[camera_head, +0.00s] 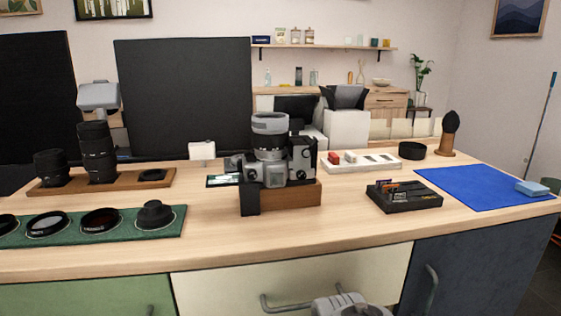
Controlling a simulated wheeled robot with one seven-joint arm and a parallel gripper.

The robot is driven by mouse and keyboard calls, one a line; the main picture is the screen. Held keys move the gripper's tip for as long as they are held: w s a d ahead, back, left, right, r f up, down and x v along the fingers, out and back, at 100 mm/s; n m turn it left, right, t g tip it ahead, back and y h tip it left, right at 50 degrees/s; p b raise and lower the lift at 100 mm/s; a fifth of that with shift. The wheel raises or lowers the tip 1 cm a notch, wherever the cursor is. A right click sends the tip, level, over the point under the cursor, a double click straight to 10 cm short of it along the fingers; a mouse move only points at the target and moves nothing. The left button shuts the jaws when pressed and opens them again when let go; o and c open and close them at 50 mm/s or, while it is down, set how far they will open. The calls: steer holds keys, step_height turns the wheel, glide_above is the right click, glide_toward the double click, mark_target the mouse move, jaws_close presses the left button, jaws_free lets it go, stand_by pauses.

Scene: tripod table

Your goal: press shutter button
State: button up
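A silver and black camera (300,160) sits on a wooden block (290,195) near the middle of the table. Its lens (270,138), with a grey ring at the top, points upward. Silver top parts of the camera face me. The shutter button is too small to make out for sure. A grey part of my own arm shows at the bottom edge, in front of the drawers and well below the tabletop, apart from the camera. My gripper's fingers are not visible.
Left of the camera are a wooden tray (50,188) with lenses and a green mat (100,234) with filters. To the right are a black box (404,196), a white tray (345,168) and a blue cloth (470,188). The table's front strip is clear.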

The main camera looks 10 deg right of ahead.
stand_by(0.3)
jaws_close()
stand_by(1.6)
